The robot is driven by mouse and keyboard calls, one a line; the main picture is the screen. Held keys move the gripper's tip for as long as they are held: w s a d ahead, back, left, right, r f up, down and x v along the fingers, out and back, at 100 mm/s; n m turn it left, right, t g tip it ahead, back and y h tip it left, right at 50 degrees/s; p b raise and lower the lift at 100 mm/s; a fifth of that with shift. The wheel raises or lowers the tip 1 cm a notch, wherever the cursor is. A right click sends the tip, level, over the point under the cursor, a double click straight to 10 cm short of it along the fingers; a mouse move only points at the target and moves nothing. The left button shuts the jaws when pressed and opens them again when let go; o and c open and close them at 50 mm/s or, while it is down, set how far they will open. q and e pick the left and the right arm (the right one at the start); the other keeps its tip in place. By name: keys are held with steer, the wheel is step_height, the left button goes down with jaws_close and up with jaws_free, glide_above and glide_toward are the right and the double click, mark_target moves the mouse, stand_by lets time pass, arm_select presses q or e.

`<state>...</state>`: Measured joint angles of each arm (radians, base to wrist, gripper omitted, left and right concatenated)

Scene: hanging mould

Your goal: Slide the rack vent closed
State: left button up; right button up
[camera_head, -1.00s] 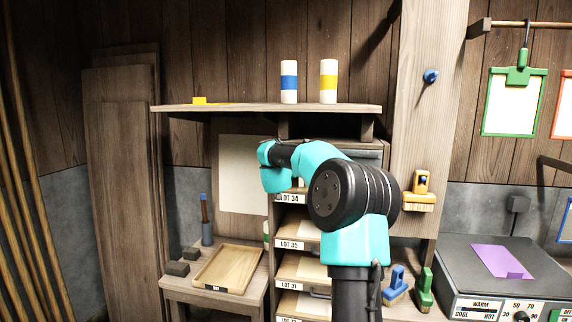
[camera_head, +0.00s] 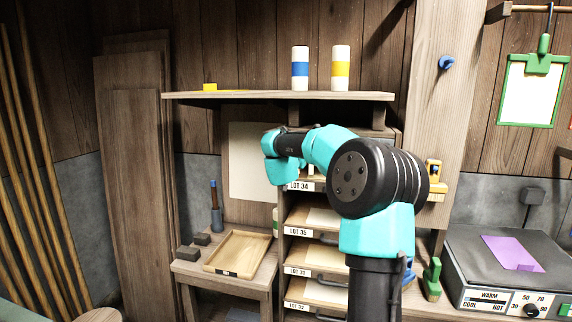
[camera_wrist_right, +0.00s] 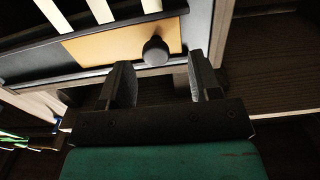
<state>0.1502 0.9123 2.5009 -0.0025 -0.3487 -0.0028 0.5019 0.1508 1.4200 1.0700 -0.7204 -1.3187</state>
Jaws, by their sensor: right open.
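The rack (camera_head: 297,232) stands at the centre of the head view, with labelled drawers. My right arm covers much of its top part, and the vent cannot be made out there. In the right wrist view the vent shows as a dark frame with pale slats (camera_wrist_right: 101,10) and a tan plate (camera_wrist_right: 115,45). A dark round knob (camera_wrist_right: 155,50) sticks out of the plate. My right gripper (camera_wrist_right: 160,64) is open, with its two fingers on either side of the knob. Whether either finger touches the knob cannot be told. My left gripper is not in view.
A shelf (camera_head: 250,95) above the rack holds two striped canisters. A wooden tray (camera_head: 238,252) lies on a side table to the left.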

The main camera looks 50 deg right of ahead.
steer(key=v, duration=1.3)
steer(key=shift+a, duration=0.3)
steer(key=shift+f, duration=0.1)
steer(key=w+a+f+n+t+y, duration=0.2)
steer(key=w+a+f+n+y, duration=0.15)
steer(key=w+f, duration=0.45)
steer(key=w+a+f+n+t+y, duration=0.25)
steer(key=a+f, duration=0.25)
steer(key=f, duration=0.6)
steer(key=w+a+f+n+y, duration=0.1)
steer(key=a+f+y, duration=0.3)
steer(key=f, duration=0.5)
steer(key=w+a+f+n+y, duration=0.2)
steer(key=a+f, duration=0.4)
steer(key=f, duration=0.2)
steer(key=s+a+f+n+g+y, duration=0.1)
steer(key=s+a+f+g+y, duration=0.25)
steer(key=a+f, duration=0.7)
steer(key=s+a+f+n+g+y, duration=0.1)
steer(key=s+a+f+g+y, duration=0.1)
steer(key=s+a+f, duration=0.4)
steer(key=s+a+f+g+y, duration=0.3)
steer(key=s+a+f+g, duration=0.2)
steer(key=s+f, duration=0.5)
steer(key=s+a, duration=0.1)
steer(key=s, duration=0.2)
steer(key=shift+a+f+n, duration=0.4)
